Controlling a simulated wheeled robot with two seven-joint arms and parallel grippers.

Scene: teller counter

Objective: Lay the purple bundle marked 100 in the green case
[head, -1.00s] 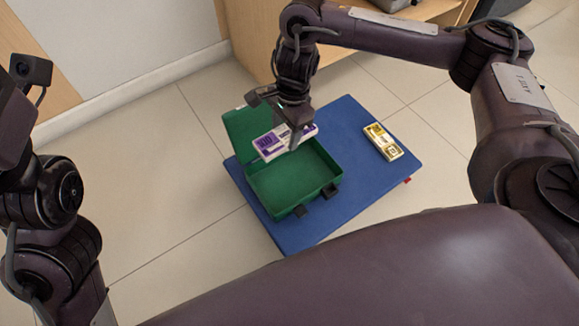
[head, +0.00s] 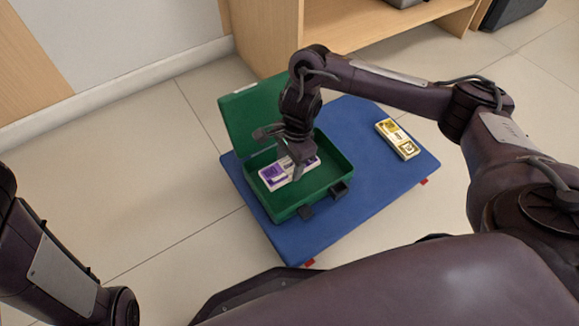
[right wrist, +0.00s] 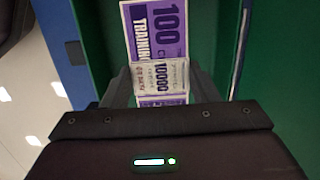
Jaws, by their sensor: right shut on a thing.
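The green case (head: 322,189) stands open on a blue platform, its lid (head: 250,113) tilted up at the back left. The purple bundle (head: 272,177) is inside the outline of the case, at its left part. In the right wrist view the bundle (right wrist: 158,32) shows the number 100 and a pale band marked 10000. My right gripper (head: 291,163) is shut on the bundle around its middle. I cannot tell whether the bundle touches the case floor. My left gripper is not in view; only my left arm shows at the lower left.
The blue platform (head: 375,165) has clear room right of the case. A yellow bundle (head: 398,139) lies near its far right corner. A wooden shelf unit (head: 340,40) stands behind. Tiled floor surrounds the platform.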

